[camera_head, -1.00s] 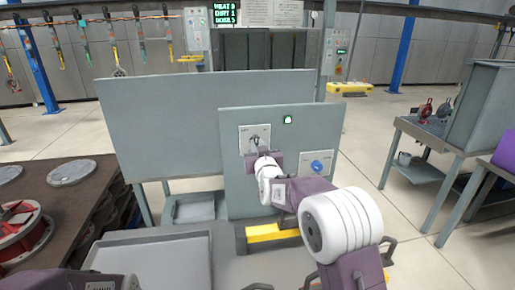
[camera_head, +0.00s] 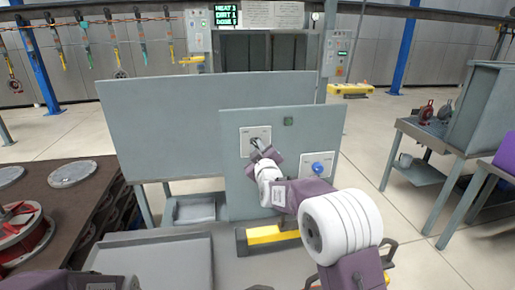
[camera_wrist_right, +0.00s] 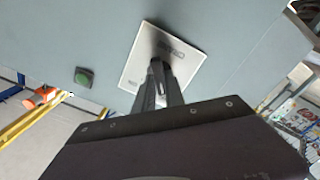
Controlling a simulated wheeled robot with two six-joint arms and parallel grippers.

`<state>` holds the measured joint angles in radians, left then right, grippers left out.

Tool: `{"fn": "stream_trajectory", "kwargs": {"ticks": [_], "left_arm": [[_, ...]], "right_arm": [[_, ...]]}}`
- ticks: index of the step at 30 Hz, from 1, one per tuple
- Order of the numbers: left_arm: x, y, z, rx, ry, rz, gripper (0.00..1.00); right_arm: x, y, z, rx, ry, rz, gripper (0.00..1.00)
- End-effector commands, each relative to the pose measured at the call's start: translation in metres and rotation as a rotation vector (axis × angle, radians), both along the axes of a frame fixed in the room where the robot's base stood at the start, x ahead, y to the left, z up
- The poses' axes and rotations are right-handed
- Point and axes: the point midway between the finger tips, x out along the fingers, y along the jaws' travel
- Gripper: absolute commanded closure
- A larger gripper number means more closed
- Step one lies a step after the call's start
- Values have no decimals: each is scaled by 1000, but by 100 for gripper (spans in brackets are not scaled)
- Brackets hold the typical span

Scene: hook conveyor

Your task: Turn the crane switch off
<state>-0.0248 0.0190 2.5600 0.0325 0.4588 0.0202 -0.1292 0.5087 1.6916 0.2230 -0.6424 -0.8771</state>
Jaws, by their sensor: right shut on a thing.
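The switch plate (camera_head: 245,148) is a pale square on the grey panel (camera_head: 238,192), with a small switch lever at its middle. It also shows in the right wrist view (camera_wrist_right: 135,72). My right gripper (camera_head: 257,145) is at this plate, its fingers shut on the switch lever. In the right wrist view the fingers (camera_wrist_right: 162,85) mostly hide the lever. A small square lamp (camera_head: 288,121) to the upper right of the plate is dark green and unlit. It shows in the right wrist view too (camera_wrist_right: 84,77). Only part of my left arm shows at the bottom left.
A second plate with a blue round knob (camera_head: 318,169) sits lower right on the panel. A wide grey board (camera_head: 160,120) stands behind it. A dark table (camera_head: 70,215) is at left. A grey bench (camera_head: 425,135) is at right, with open floor between.

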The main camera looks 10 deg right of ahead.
Motion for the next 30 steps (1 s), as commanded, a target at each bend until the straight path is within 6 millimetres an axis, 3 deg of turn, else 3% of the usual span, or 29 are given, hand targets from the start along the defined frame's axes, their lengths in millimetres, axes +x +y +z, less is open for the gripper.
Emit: {"fn": "stream_trajectory", "kwargs": {"ticks": [15, 16, 18, 26, 30], "left_arm": [[0, 0, 0, 0, 0, 0, 64], [0, 0, 0, 0, 0, 0, 64], [0, 0, 0, 0, 0, 0, 64], [0, 0, 0, 0, 0, 0, 64], [0, 0, -3, 0, 0, 0, 64]], "right_arm": [[0, 1, -3, -19, 8, 1, 100], [0, 1, -3, -19, 6, 1, 77], [0, 0, -3, -18, 6, 1, 64], [0, 0, -1, -17, 3, 0, 64], [-10, 0, -2, -16, 2, 1, 64]]}}
